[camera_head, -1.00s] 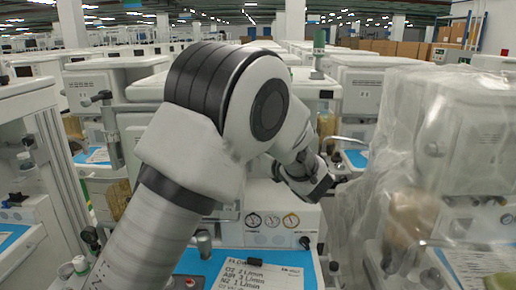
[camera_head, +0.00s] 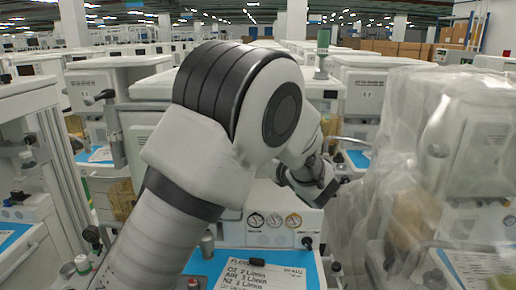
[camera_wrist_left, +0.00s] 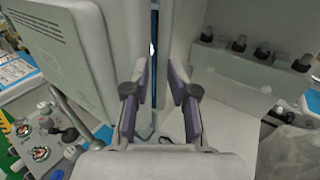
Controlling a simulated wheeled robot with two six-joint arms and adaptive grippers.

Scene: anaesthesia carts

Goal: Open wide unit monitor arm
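My left arm crosses the middle of the head view, and its gripper (camera_head: 322,192) is in front of the central anaesthesia cart (camera_head: 262,232), above and right of its gauges. In the left wrist view the two fingers (camera_wrist_left: 157,82) stand apart with nothing visibly held between them. A pale upright part with a dark vertical slit lies beyond the fingers. A grey flat panel (camera_wrist_left: 62,48), perhaps a monitor housing, stands left of the fingers. I cannot clearly identify the wide unit's monitor arm; my own arm hides part of the cart. My right gripper is not in view.
A cart wrapped in clear plastic (camera_head: 425,150) stands close on the right. Another cart (camera_head: 30,160) stands at the left. A printed card (camera_head: 260,276) lies on the blue surface below the gauges. Many more carts fill the background.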

